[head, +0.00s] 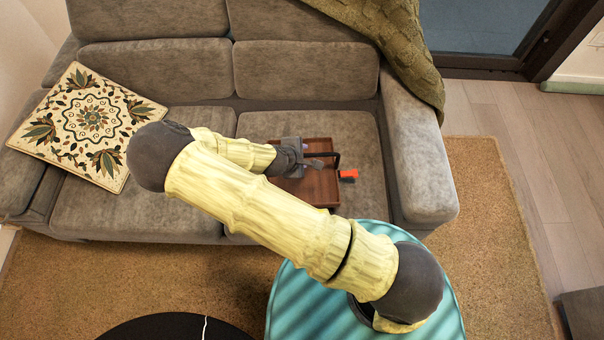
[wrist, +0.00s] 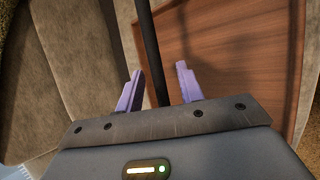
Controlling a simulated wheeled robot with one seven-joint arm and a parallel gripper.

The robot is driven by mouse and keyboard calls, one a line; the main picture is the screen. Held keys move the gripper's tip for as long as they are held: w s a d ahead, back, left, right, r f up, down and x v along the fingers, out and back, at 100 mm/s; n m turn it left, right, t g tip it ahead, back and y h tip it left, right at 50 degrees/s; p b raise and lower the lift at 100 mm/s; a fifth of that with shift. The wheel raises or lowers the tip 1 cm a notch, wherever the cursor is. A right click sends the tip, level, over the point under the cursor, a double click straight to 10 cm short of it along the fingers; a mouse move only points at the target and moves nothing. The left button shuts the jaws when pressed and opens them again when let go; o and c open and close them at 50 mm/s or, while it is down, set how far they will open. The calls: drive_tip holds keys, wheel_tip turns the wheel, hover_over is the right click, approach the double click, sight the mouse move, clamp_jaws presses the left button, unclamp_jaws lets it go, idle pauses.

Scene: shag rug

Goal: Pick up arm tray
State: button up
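The arm tray (head: 322,188) is a brown wooden tray lying on the right seat cushion of the grey sofa. Its wooden surface also fills the right of the wrist view (wrist: 225,45). A black bar-like handle (head: 336,158) rises at the tray and shows as a dark bar in the wrist view (wrist: 149,40). My gripper (head: 316,163) is over the tray and partly hides it. In the wrist view its two purple fingers (wrist: 159,70) are apart, with the bar running between them. I cannot tell whether either finger touches the bar.
The grey sofa (head: 172,200) has a patterned cushion (head: 85,125) on its left and a green knitted blanket (head: 395,35) over its right back corner. A small orange object (head: 348,174) shows at the tray's right edge. The tan rug (head: 490,230) is clear at right.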

idle(0.4)
clamp_jaws()
drive_tip(key=shift+w+r, duration=0.1)
idle(1.2)
